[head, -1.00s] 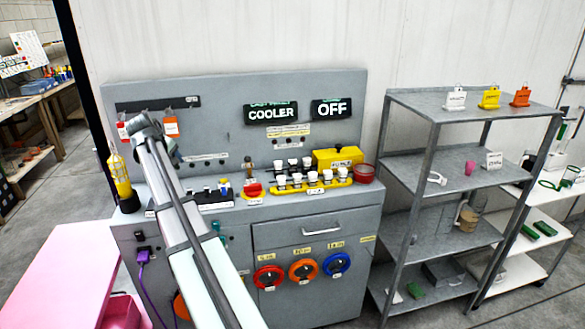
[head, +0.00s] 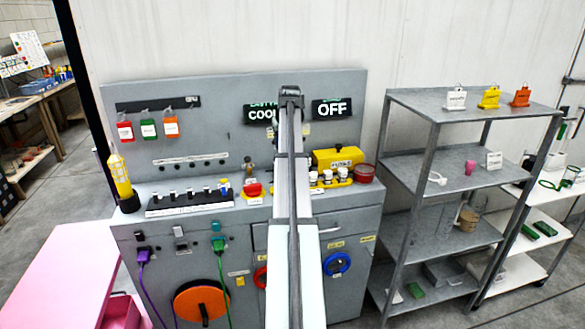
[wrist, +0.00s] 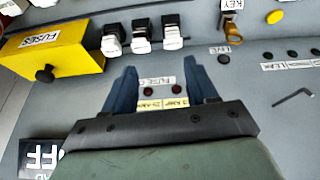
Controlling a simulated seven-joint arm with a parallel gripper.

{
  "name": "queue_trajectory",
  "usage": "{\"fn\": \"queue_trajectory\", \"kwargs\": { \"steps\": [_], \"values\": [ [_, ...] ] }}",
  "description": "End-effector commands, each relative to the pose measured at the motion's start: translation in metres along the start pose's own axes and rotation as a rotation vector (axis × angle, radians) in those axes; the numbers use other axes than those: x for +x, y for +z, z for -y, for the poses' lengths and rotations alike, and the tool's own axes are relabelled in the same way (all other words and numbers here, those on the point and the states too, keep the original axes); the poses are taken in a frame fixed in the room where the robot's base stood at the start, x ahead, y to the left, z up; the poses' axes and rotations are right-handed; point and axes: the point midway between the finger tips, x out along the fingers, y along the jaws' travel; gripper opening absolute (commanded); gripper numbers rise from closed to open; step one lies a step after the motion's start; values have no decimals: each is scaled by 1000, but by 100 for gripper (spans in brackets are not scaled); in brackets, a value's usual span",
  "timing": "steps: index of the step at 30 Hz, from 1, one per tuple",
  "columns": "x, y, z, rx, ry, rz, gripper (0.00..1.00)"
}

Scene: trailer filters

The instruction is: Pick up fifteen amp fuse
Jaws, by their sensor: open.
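Several black fuses with white caps (wrist: 141,36) stand in a row at the top of the wrist view. Some also show in the yellow rack (head: 338,184) in the head view, where my arm hides others. No rating is readable on them, so I cannot tell which is the fifteen amp one. My gripper (wrist: 161,66) is open and empty, its two blue fingers spread below the fuse row in the picture and apart from it.
A yellow box marked FUSES (wrist: 52,50) with a black knob lies left of the fuses. A brass key (wrist: 231,30) and a hex key (wrist: 293,96) are to the right. The red bowl (head: 363,173) stands beside the rack. A grey shelf (head: 455,110) is at the right.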

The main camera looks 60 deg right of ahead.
Motion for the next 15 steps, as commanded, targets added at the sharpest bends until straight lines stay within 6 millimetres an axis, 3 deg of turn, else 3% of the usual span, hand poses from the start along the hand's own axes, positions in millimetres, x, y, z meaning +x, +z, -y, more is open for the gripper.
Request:
{"fn": "queue_trajectory", "kwargs": {
  "steps": [3, 8, 15],
  "values": [
    [-2, 2, -22, 44, -11, -2, 57],
    [3, 3, -32, 63, -16, -3, 57],
    [41, 2, -31, 62, -16, -2, 57]
  ]
}}
